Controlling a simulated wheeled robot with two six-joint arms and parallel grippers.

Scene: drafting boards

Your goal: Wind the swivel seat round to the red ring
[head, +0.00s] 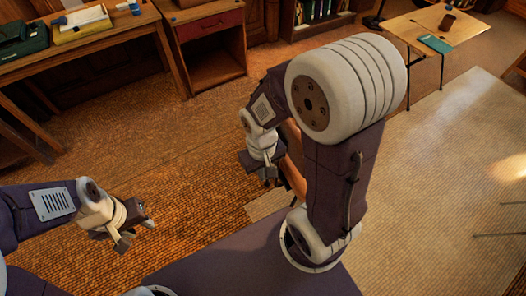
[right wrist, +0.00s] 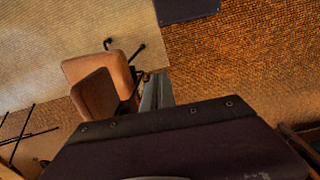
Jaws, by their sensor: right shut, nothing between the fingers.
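The swivel seat is a brown leather chair with a seat and a backrest (right wrist: 97,90), on dark legs, in the left half of the right wrist view. In the head view only a brown strip of the seat (head: 294,172) shows behind my right arm. My right gripper (head: 269,181) is close to it in the head view; its fingers (right wrist: 158,92) are shut and empty, just right of the seat in the wrist view. I cannot tell whether they touch it. My left gripper (head: 138,233) is open and empty over the floor. I see no red ring.
A wooden desk (head: 103,45) with a green case (head: 22,40) stands at the back left, beside a wooden cabinet (head: 205,52). A drafting table (head: 425,30) with a cup stands at the back right. A pale rug (head: 440,170) covers the right floor. The floor at left is clear.

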